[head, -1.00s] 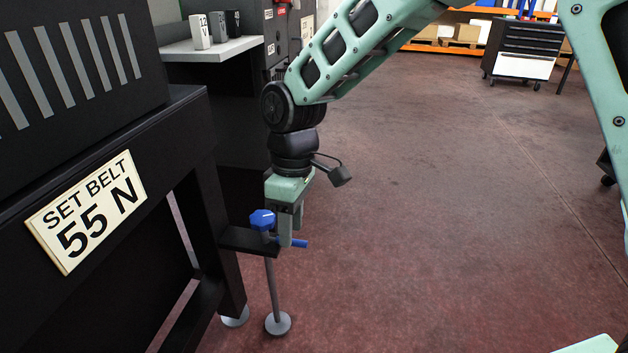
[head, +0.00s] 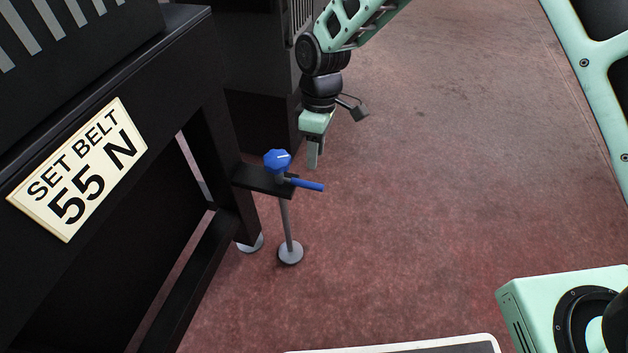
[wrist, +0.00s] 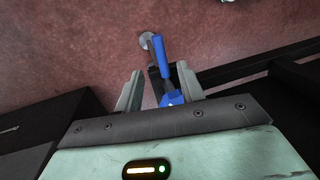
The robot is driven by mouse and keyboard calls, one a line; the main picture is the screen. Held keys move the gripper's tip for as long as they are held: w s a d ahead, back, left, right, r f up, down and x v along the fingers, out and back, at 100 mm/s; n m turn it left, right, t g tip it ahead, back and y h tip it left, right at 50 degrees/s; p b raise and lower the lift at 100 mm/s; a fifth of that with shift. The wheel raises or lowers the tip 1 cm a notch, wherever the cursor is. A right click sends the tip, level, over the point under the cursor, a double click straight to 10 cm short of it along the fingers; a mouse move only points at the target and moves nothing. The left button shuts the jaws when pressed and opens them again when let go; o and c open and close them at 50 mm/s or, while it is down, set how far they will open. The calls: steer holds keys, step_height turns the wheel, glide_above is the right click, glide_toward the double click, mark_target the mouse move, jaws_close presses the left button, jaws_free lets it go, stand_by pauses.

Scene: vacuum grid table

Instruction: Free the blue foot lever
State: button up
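The blue foot lever (head: 308,185) sticks out to the right from a black bracket (head: 252,179) on the machine frame's leg. A blue knob (head: 277,161) with a white mark sits above the bracket. A grey rod (head: 288,225) runs down to a round foot pad (head: 291,253) on the floor. In the head view my gripper (head: 315,162) points down just behind the lever, apart from it. In the wrist view my gripper (wrist: 159,86) is open and empty. The lever (wrist: 160,55) and knob (wrist: 172,98) show in line with the gap between the fingers, beyond them.
The black machine frame (head: 180,80) with a "SET BELT 55 N" sign (head: 80,170) fills the left. A second grey foot (head: 250,242) stands under its leg. A dark cabinet (head: 262,110) is behind.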

mark_target(302, 184)
steer(key=f, duration=0.2)
steer(key=s+f+b, duration=0.1)
steer(key=f, duration=0.2)
steer(key=f+b, duration=0.1)
steer(key=f, duration=0.1)
steer(key=shift+s+a+f, duration=0.25)
steer(key=shift+f, duration=0.15)
jaws_close()
